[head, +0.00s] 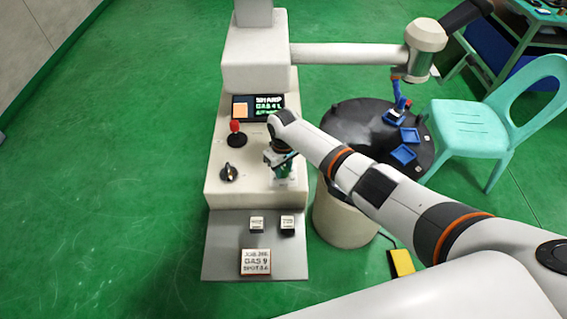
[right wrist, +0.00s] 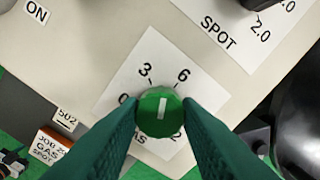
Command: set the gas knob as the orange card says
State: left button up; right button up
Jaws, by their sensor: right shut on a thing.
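The gas knob (right wrist: 153,122) is round and green with a white pointer line. In the right wrist view the pointer points up, between the 3 and the 6 on its white scale plate (right wrist: 150,50). My right gripper (right wrist: 160,113) is shut on the knob, one finger on each side, hiding part of the scale. In the head view my right gripper (head: 281,158) is at the right side of the machine top, and the arm hides part of it. The orange-edged card (head: 255,262) lies on the grey front shelf and seems to read GAS 9. My left gripper is not in view.
A lit display (head: 257,107) shows a GAS line. A red-topped lever (head: 236,127) and a black knob (head: 229,172) are left of my gripper. Two small labelled blocks, one on the left (head: 257,223), stand on the shelf. A round black table (head: 350,118) stands close at right.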

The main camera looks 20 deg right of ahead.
jog(key=m+p, duration=0.1)
jog(key=m, duration=0.2)
jog(key=shift+r+m+p, duration=0.1)
jog(key=shift+m+p, duration=0.25)
jog(key=shift+m, duration=0.05)
jog(key=m+p, duration=0.1)
jog(key=m, duration=0.3)
jog(key=shift+m, duration=0.3)
jog(key=m+p, duration=0.1)
jog(key=m, duration=0.3)
jog(key=m+p, duration=0.1)
jog(key=m, duration=0.4)
jog(key=shift+w, duration=0.1)
jog(key=o, duration=1)
jog(key=shift+c, duration=0.2)
